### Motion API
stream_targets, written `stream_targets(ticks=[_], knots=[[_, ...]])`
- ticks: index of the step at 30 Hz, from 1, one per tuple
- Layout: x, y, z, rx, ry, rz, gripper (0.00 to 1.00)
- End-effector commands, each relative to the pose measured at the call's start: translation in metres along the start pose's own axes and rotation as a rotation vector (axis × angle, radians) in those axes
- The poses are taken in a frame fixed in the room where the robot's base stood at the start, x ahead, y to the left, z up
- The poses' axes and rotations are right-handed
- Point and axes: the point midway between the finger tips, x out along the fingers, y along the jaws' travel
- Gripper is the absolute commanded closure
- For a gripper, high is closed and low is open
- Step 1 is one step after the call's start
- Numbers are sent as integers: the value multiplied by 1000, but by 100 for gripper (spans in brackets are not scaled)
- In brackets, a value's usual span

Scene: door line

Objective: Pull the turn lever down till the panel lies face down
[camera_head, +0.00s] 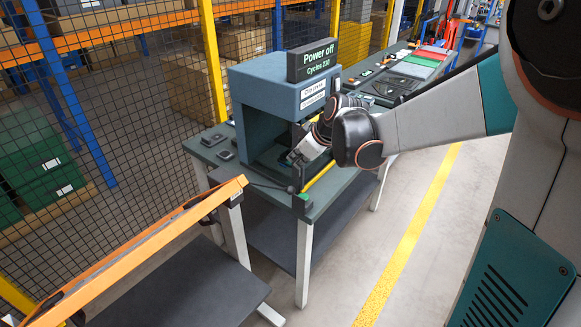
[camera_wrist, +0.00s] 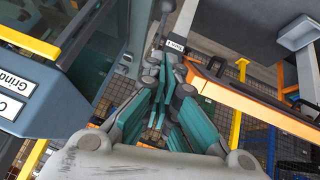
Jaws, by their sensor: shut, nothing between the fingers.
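In the wrist view a thin dark rod with a round knob (camera_wrist: 167,7), which looks like the turn lever, stands just beyond my fingertips, beside a small white label (camera_wrist: 175,44). My gripper (camera_wrist: 167,65) is shut with nothing between its teal fingers; I cannot tell whether the tips touch the rod. An orange frame (camera_wrist: 255,108), which seems to carry the panel, runs along the right. In the head view this orange frame (camera_head: 145,243) slants upward to the right, seen nearly edge-on; the panel's face is hidden. My gripper (camera_head: 297,155) is partly hidden behind my arm, in front of the machine.
A blue-grey machine (camera_head: 265,95) with a "Power off, Cycles 230" sign (camera_head: 315,60) stands on a bench (camera_head: 333,190). A dark lower shelf (camera_head: 185,290) lies under the orange frame. Mesh fencing (camera_head: 80,130) stands behind. The floor by the yellow line (camera_head: 408,240) is clear.

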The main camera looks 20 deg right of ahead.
Motion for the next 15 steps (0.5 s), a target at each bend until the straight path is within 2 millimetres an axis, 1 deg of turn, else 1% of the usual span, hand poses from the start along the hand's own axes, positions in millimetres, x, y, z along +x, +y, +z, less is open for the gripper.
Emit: stream_targets(ticks=[5,15], knots=[[21,0,1,-2,0,0,100],[84,0,1,-1,0,-1,100]])
